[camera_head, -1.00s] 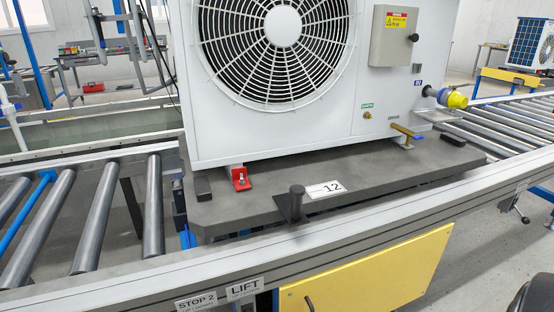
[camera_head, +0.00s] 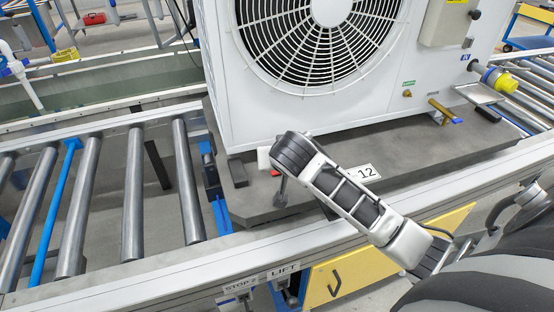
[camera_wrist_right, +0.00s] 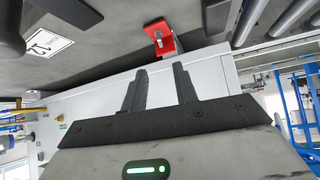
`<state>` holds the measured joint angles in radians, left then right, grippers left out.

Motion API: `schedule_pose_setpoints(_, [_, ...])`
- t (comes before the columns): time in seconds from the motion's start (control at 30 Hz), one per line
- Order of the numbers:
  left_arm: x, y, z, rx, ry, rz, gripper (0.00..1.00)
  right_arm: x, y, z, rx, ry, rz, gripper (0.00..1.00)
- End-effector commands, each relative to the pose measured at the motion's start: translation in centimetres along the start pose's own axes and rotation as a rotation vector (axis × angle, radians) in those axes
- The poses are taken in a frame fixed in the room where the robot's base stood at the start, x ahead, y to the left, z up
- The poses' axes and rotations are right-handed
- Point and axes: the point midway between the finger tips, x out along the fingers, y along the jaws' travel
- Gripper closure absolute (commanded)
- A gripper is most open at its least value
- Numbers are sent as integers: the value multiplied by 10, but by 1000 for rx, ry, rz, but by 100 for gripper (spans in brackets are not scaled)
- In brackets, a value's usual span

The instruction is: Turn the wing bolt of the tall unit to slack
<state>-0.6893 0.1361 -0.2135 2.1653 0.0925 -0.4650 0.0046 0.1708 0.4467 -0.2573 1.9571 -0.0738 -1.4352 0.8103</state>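The tall unit (camera_head: 300,100) is a white cabinet with a round fan grille, standing on a grey pallet marked 12. At its lower left foot is a red bracket, almost hidden behind my right arm in the head view. In the right wrist view the red bracket (camera_wrist_right: 161,42) is clear, with a small bright metal wing bolt (camera_wrist_right: 158,34) on it; the wing's exact angle is too small to tell. My right gripper (camera_wrist_right: 160,70) is open and empty, its fingers pointing at the bracket, apart from it in the picture. My left gripper is not in view.
A brass valve (camera_head: 440,108) and yellow connector (camera_head: 502,80) sit at the unit's right. Roller conveyors (camera_head: 133,190) flank the pallet; a front rail (camera_head: 180,270) runs before it.

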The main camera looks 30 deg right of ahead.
Motion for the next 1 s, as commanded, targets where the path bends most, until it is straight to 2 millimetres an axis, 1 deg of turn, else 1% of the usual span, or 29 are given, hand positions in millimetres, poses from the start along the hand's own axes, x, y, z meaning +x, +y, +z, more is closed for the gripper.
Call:
schedule_pose_setpoints(0.03, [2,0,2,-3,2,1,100,14,1,2,0,-1,4,71])
schedule_pose_setpoints(0.3, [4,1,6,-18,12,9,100,72,0,2,-1,-1,2,71])
schedule_pose_setpoints(0.4, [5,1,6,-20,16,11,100,90,0,1,-1,0,1,71])
schedule_pose_setpoints(0.5, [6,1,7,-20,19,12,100,104,0,1,-1,0,0,71])
schedule_pose_setpoints(0.6, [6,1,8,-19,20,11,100,112,-1,1,-1,-1,-2,71])
schedule_pose_setpoints(0.7, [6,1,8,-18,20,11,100,117,-1,1,-1,0,-3,71])
schedule_pose_setpoints(0.97, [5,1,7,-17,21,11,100,118,-1,0,-1,0,-3,71])
schedule_pose_setpoints(1.0, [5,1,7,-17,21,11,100,118,-1,1,-1,0,-3,74])
